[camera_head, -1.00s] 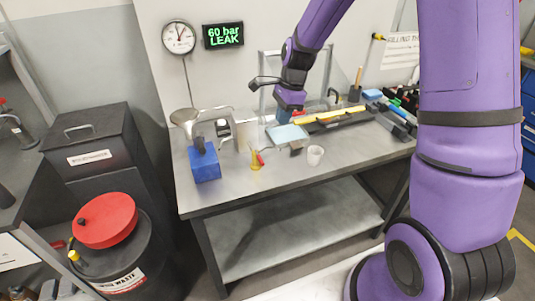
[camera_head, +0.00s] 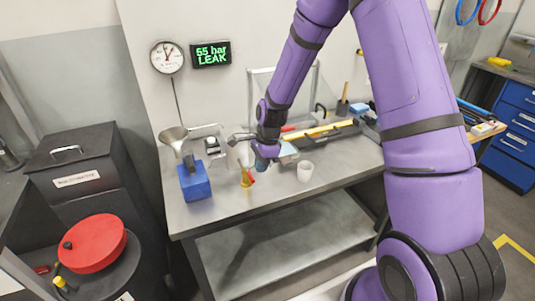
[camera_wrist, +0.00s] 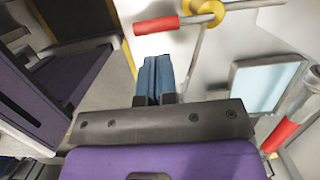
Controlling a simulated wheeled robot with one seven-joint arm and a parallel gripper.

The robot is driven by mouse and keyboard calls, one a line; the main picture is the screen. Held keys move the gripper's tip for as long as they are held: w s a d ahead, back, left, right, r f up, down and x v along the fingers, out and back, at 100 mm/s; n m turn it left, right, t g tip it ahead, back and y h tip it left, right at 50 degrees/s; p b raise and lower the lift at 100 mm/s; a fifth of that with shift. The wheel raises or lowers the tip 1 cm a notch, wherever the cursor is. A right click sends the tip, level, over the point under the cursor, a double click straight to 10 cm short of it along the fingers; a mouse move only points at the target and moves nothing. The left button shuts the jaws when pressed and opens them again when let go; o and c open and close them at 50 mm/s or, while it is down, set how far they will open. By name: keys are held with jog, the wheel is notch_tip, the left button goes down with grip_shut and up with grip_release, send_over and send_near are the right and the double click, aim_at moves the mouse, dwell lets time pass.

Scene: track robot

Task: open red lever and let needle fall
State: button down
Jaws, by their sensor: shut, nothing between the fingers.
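The red lever (camera_head: 251,179) sits on a small yellow valve body (camera_head: 244,175) on the bench. In the wrist view, a red-sleeved handle (camera_wrist: 156,24) on a metal bar by a yellow hub (camera_wrist: 203,9) lies just beyond my fingertips. The round gauge (camera_head: 167,57) on the wall has a dark needle, small in view.
A white cup (camera_head: 305,171) stands right of my gripper. A red-ended rod (camera_wrist: 282,135) shows at the wrist view's right. The bench front edge is mostly clear.

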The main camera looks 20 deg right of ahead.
aim_at(250, 177)
jog(key=shift+a+f, duration=0.6)
jog(key=shift+a, duration=0.2)
